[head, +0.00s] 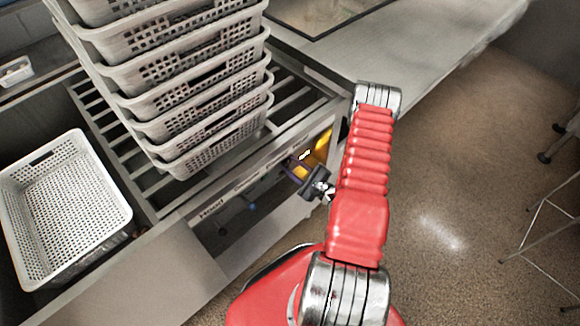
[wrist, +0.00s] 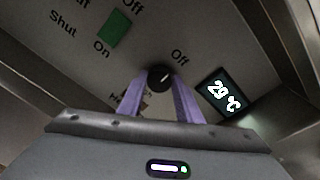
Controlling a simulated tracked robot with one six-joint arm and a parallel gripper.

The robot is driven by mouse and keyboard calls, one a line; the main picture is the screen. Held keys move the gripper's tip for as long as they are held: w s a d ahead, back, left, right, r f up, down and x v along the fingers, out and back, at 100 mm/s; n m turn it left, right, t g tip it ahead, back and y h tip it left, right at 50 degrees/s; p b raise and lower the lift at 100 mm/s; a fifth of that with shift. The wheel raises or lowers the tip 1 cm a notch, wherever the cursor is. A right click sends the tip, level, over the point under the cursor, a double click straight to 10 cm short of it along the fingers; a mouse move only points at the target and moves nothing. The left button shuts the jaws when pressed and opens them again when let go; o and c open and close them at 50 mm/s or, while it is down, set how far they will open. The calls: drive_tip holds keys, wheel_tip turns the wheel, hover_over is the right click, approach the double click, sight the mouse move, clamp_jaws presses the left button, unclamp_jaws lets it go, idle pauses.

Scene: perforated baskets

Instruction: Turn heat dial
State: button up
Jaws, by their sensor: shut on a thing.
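The heat dial (wrist: 160,76) is a small black round knob with a white pointer mark, on a grey panel under the word "Off" in the wrist view. My gripper (wrist: 157,92) has two purple fingers, one on each side of the dial, and is shut on it. The pointer tilts up and to the right, roughly toward "Off". A lit display (wrist: 222,95) right of the dial reads 29 °C. The lettering left of the dial is partly hidden by a finger. In the head view my gripper (head: 300,172) is at the panel under the rack, its fingertips hard to make out.
A green switch (wrist: 115,29) sits up and left of the dial, with "On", "Off" and "Shut" labels around it. A stack of perforated white baskets (head: 195,85) stands on the slatted rack above the panel. Another basket (head: 65,205) lies at left.

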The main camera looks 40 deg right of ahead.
drive_tip(key=shift+w+r, duration=0.1)
drive_tip(key=shift+r, duration=0.1)
drive_tip(key=o, duration=1)
drive_tip(key=shift+f, duration=0.1)
drive_tip(key=shift+o, duration=0.2)
drive_tip(key=s+d+r, duration=0.1)
drive_tip(key=s, duration=1.2)
drive_tip(key=shift+s+d+r, duration=0.15)
drive_tip(key=shift+s+d, duration=0.2)
drive_tip(key=shift+d, duration=0.05)
